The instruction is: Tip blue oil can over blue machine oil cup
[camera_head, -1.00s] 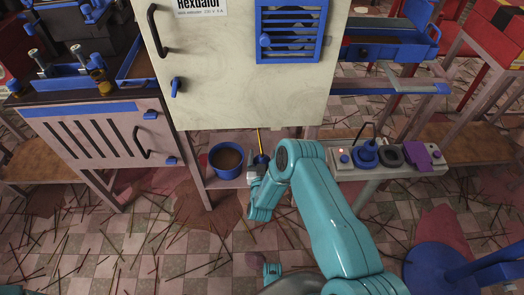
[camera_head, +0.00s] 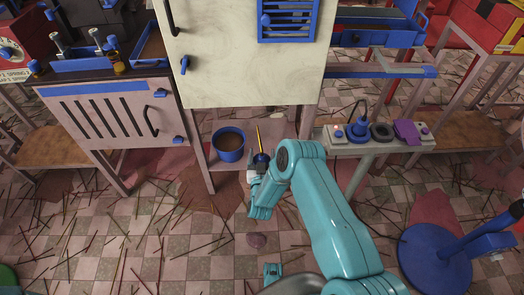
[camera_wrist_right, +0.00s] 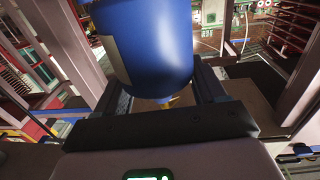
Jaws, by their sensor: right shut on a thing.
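The blue oil can (camera_head: 261,158) is held by my right gripper (camera_head: 258,166). Its thin yellow spout (camera_head: 258,138) points up the picture in the head view. In the right wrist view the can's rounded blue body (camera_wrist_right: 150,45) fills the space between the dark fingers (camera_wrist_right: 160,88), with a bit of yellow below it. I cannot tell how far the can is tilted. The blue machine oil cup (camera_head: 229,155), with brown liquid inside, stands upright just left of the can, on a low surface below the cabinet. Can and cup appear apart.
A pale cabinet (camera_head: 240,75) rises behind the cup, with pinkish frame legs beside it. A narrow shelf (camera_head: 350,148) with a control box and purple item is at right. A blue round base (camera_head: 435,258) stands lower right. Incense sticks litter the tiled floor.

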